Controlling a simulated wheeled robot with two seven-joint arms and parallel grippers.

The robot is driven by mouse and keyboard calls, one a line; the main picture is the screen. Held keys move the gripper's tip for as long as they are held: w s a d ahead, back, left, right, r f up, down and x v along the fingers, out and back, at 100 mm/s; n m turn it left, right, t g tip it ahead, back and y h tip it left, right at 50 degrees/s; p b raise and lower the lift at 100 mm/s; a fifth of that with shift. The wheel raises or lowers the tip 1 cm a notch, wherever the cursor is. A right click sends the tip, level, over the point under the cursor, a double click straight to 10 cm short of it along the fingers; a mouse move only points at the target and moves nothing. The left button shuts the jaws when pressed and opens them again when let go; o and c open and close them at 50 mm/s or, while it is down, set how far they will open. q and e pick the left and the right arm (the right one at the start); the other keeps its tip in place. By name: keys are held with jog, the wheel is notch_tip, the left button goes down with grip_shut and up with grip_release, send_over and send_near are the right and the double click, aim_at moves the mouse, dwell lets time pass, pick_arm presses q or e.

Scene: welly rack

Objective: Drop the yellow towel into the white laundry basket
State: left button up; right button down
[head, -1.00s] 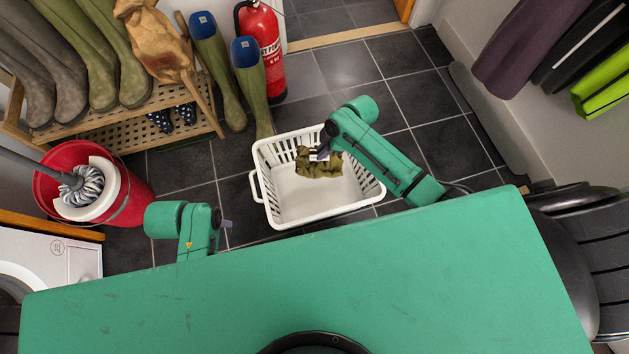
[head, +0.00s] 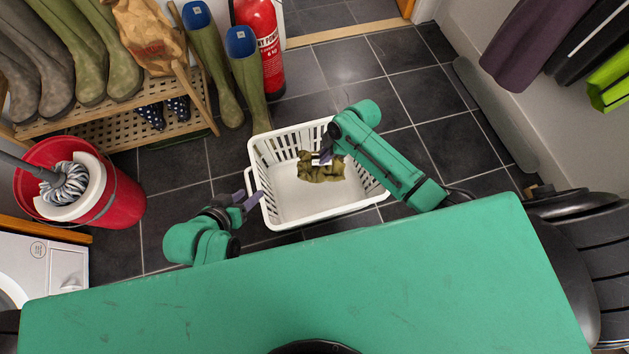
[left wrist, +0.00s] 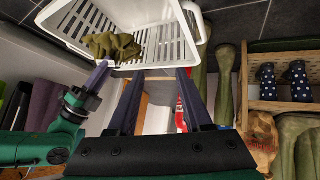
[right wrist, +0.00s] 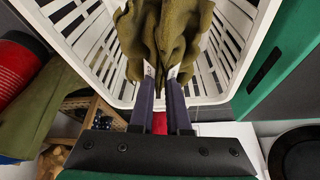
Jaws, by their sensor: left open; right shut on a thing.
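The yellow towel (head: 322,172) looks a dull olive yellow and is crumpled. My right gripper (head: 325,157) is shut on it; the right wrist view (right wrist: 160,72) shows the fingertips pinching its edge. The towel is over or inside the white laundry basket (head: 318,219), within its rim; I cannot tell whether it touches the basket's bottom. My left gripper (head: 252,198) is open and empty at the basket's left side, close to its handle (head: 253,186). In the left wrist view, its fingers (left wrist: 158,72) point toward the basket's rim (left wrist: 130,68), with the towel (left wrist: 112,46) beyond.
A red mop bucket (head: 120,200) stands at left, above a white washing machine (head: 45,265). A wooden rack (head: 95,125) with boots, loose green boots (head: 250,80) and a red extinguisher (head: 262,45) stand behind. Tiled floor (head: 440,140) is free right of the basket.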

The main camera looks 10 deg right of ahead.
jog(key=shift+f, duration=0.4)
jog(key=c, duration=0.8)
grip_release()
pick_arm(q)
jog(key=shift+w+d+f+t+h, duration=0.15)
jog(key=shift+d+t, duration=0.1)
jog(key=shift+d, duration=0.2)
jog(key=shift+d+f+t+h, duration=0.15)
jog(key=shift+d+t, duration=0.1)
jog(key=shift+d, duration=0.15)
pick_arm(e)
jog(key=p+v, duration=0.2)
jog(key=v, duration=0.4)
jog(key=shift+r+p, duration=0.1)
jog(key=shift+p, duration=0.3)
pick_arm(q)
jog(key=s+a+r+g+y+p, duration=0.1)
jog(key=s+a+r+g+y, duration=0.1)
jog(key=a, duration=0.3)
jog(key=s+a+r+g+y+p, duration=0.2)
jog(key=s+a+g, duration=0.1)
jog(key=a, duration=0.3)
jog(key=shift+s+a+r+n+g+y, duration=0.25)
jog(key=shift+r+n+g+y, duration=0.1)
jog(key=shift+g, duration=0.35)
pick_arm(e)
jog(key=v, duration=0.8)
jog(key=shift+r, duration=0.2)
